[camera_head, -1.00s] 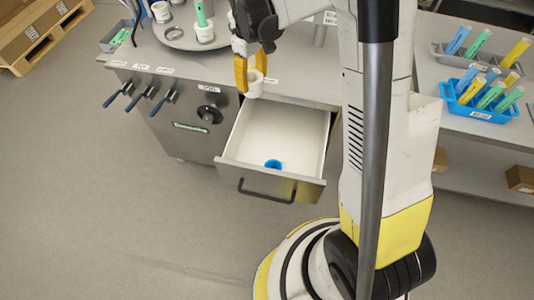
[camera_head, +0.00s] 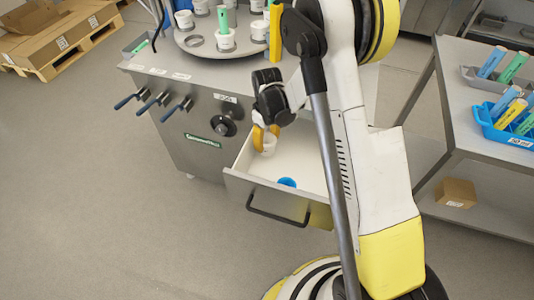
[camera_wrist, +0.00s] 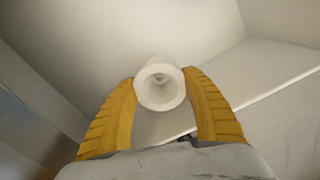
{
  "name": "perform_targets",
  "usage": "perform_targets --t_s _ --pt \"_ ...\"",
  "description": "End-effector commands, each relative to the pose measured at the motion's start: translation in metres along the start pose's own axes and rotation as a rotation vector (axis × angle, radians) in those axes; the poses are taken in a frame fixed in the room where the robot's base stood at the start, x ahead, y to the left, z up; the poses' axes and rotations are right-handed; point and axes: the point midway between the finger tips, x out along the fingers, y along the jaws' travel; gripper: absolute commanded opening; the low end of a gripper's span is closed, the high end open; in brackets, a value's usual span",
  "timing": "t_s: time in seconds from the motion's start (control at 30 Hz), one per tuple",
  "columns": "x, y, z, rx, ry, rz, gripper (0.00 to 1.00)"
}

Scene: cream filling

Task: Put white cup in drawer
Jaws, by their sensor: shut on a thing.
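My gripper (camera_head: 264,133) has yellow fingers and is shut on the white cup (camera_head: 268,147), at the left part of the open drawer (camera_head: 240,180). In the wrist view the cup (camera_wrist: 160,87) sits between the two yellow fingers (camera_wrist: 162,105), its round opening facing the camera. The drawer's pale inner walls (camera_wrist: 95,45) surround the view. A blue round thing (camera_head: 287,183) lies on the drawer floor near the front. I cannot tell whether the cup touches the drawer floor.
The drawer handle (camera_head: 278,212) sticks out at the front. Several cups stand on the round turntable (camera_head: 238,45) above. Lever handles (camera_head: 155,103) project at the left. A side table (camera_head: 470,150) holds a blue rack (camera_head: 500,128) of tubes at the right.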

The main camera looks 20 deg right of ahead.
Motion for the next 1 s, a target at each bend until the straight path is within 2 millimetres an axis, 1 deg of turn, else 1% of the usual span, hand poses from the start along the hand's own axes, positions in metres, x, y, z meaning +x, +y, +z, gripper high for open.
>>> perform_targets --t_s 0.03,0.17,0.3,0.4,0.63,0.77,0.8,0.83,0.87,1.0 --pt "0.005 0.000 0.000 0.000 0.000 0.000 0.15" --pt "0.014 0.000 0.000 0.000 0.000 0.000 0.15" --pt "0.037 0.000 0.000 0.000 0.000 0.000 0.15" --pt "0.049 0.000 0.000 0.000 0.000 0.000 0.15" --pt "0.047 0.000 0.000 0.000 0.000 0.000 0.15" --pt "0.050 0.000 0.000 0.000 0.000 0.000 0.15" --pt "0.051 0.000 0.000 0.000 0.000 0.000 0.60" --pt "0.050 0.000 0.000 0.000 0.000 0.000 0.69" --pt "0.050 0.000 0.000 0.000 0.000 0.000 0.77" --pt "0.050 0.000 0.000 0.000 0.000 0.000 0.77"
